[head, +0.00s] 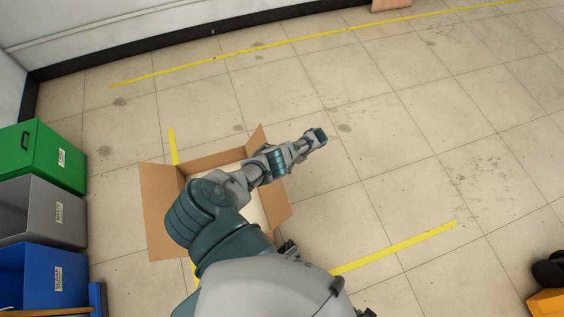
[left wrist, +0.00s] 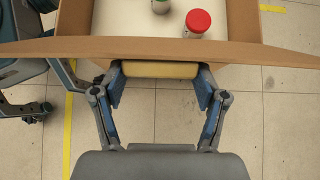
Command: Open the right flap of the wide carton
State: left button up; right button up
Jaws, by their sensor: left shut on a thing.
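The open wide carton (head: 155,200) stands on the floor, its lower middle hidden by my arm in the head view. Its right flap (head: 275,207) shows beside my arm. In the left wrist view the flap (left wrist: 60,47) crosses the upper part as a brown band. My left gripper (left wrist: 159,80) is at this flap, its two fingers either side of a tan-yellow bar (left wrist: 160,69) at the flap's edge. Whether the bar belongs to the flap I cannot tell. Linkage at the wrist view's left edge may be my right gripper (left wrist: 25,110); its jaws are unclear.
Green (head: 45,160), grey (head: 40,212) and blue (head: 45,275) bins stand at the left. Yellow tape (head: 400,248) marks the floor. The floor right of the carton is clear.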

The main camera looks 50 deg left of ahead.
pick_arm(q)
jog(key=shift+w, duration=0.1)
jog(key=o, duration=1.7)
jog(key=shift+a, duration=0.1)
jog(key=shift+r, duration=4.85)
